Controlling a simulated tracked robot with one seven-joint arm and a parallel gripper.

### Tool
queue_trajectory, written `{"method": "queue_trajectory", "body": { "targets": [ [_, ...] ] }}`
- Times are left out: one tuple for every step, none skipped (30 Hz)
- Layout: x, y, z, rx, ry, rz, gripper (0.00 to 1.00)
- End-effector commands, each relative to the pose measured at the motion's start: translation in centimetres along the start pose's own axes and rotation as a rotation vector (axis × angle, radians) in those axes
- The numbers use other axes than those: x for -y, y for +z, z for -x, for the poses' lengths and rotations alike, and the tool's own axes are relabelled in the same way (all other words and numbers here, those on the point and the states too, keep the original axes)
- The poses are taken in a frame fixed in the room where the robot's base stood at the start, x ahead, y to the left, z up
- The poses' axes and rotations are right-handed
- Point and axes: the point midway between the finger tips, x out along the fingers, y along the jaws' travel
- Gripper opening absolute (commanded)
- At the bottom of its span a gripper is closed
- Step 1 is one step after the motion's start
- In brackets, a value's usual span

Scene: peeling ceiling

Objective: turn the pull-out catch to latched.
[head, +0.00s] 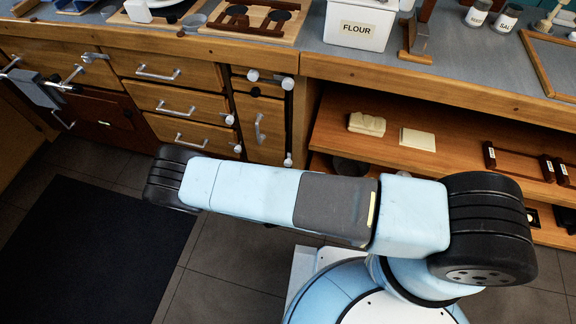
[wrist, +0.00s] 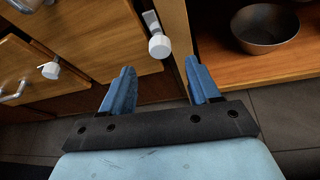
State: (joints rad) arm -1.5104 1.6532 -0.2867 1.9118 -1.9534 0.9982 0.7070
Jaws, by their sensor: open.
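The pull-out (head: 262,133) is a narrow wooden front with an upright grey handle, at the right end of the drawers in the head view. A small white knob (head: 288,160) at its lower right edge looks like its catch. A white knob on a metal plate, seemingly the same one, shows in the wrist view (wrist: 159,46). My gripper (wrist: 160,68) is open and empty, its two blue fingers apart. The knob appears just beyond the fingertips, between their lines; no contact shows. I cannot tell which way the catch is turned. In the head view my gripper is hidden.
Other white knobs (head: 252,75) sit on nearby fronts. Drawers with bar handles (head: 176,107) lie to the left. An open shelf with a dark bowl (wrist: 265,27) is to the right. The cabinet's upright edge (wrist: 176,25) stands close by the knob. Floor in front is clear.

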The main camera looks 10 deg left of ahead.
Motion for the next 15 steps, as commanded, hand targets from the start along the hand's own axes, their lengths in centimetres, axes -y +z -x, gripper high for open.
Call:
{"method": "queue_trajectory", "body": {
  "targets": [
    [0.1, 0.0, -1.0, 0.002, -0.002, 0.0, 0.61],
    [0.1, 0.0, -1.5, 0.003, -0.001, 0.0, 0.61],
    [0.1, 0.0, -2.2, 0.002, -0.001, 0.0, 0.61],
    [0.1, 0.0, -2.7, 0.001, -0.001, 0.0, 0.61],
    [0.1, 0.0, -3.2, 0.001, -0.001, 0.0, 0.61],
    [0.1, 0.0, -3.9, 0.002, 0.0, 0.0, 0.61],
    [0.1, 0.0, -4.4, 0.001, -0.001, 0.001, 0.61],
    [0.1, 0.0, -4.8, 0.001, -0.001, 0.0, 0.61],
    [0.1, 0.0, -5.4, 0.001, -0.001, 0.0, 0.61],
    [0.1, 0.0, -5.8, 0.002, -0.001, -0.001, 0.61],
    [0.1, 0.0, -6.1, 0.002, -0.001, -0.001, 0.61],
    [0.1, 0.0, -6.5, 0.002, -0.001, 0.0, 0.61],
    [0.1, 0.0, -6.8, 0.001, -0.001, 0.0, 0.61],
    [0.1, 0.0, -7.0, 0.0, -0.001, 0.0, 0.61],
    [0.1, 0.0, -7.2, 0.0, -0.001, 0.0, 0.61]
  ]
}}
